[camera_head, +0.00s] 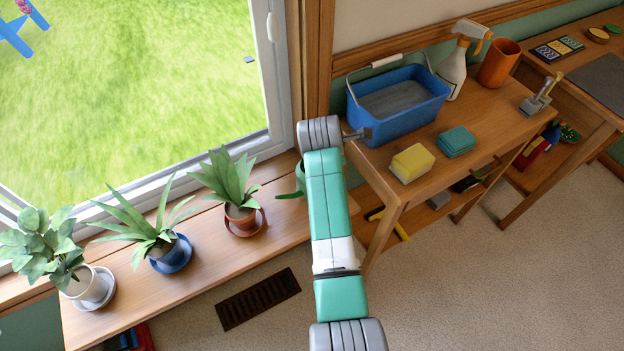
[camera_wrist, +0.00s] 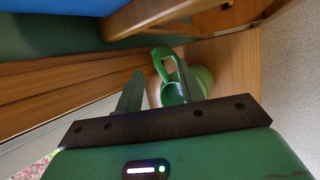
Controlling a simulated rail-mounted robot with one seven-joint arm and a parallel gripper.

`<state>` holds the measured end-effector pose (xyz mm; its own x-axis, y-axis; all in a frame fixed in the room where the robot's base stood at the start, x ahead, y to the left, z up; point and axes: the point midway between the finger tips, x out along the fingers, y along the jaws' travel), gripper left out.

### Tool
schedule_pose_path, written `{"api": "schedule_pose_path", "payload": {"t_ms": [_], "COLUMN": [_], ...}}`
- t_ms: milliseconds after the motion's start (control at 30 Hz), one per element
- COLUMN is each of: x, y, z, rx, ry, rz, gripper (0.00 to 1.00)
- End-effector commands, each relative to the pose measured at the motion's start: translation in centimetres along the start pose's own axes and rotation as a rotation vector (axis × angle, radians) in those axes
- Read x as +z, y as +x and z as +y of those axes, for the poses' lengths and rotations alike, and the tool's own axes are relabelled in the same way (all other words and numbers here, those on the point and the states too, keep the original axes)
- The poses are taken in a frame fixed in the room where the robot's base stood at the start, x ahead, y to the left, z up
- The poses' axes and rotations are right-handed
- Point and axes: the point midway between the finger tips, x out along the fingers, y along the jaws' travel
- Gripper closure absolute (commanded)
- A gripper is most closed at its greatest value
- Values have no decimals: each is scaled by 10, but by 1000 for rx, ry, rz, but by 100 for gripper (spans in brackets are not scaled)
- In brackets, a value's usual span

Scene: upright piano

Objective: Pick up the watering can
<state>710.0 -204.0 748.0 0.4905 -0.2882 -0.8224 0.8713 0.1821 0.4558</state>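The green watering can (camera_wrist: 204,78) stands on the wooden bench top (camera_wrist: 232,62) in the wrist view, with its curved handle (camera_wrist: 160,55) toward my gripper. In the head view only a small green part of the can (camera_head: 299,178) shows beside my arm, which hides the rest. My gripper (camera_wrist: 158,70) is open, its two dark fingers apart. The right finger overlaps the can's handle and opening in the picture, and the left finger is to the left of the handle. I cannot tell whether either finger touches the can.
Potted plants (camera_head: 232,183) line the bench by the window (camera_head: 275,75) on the left. On the right, a wooden table (camera_head: 480,120) holds a blue bucket (camera_head: 425,112), a yellow sponge (camera_head: 411,161), a teal sponge (camera_head: 456,141) and a spray bottle (camera_head: 453,72).

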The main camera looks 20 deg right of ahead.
Motion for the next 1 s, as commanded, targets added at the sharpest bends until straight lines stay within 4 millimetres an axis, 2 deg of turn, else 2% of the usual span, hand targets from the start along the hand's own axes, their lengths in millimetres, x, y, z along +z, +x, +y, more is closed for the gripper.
{"api": "schedule_pose_path", "payload": {"t_ms": [67, 200, 333, 633, 667, 833, 1000], "x": [-1, -8, -7, -6, -6, -6, -6], "y": [4, 33, 48, 51, 51, 51, 51], "z": [0, 0, 2, 5, 5, 5, 5], "rx": [1, 0, 0, 2, 2, 2, 2], "ry": [0, 0, 1, 0, 0, 0, 1], "rz": [0, -1, 0, 0, 0, 0, 0], "gripper": [62, 62, 62, 62, 66, 99, 100]}}
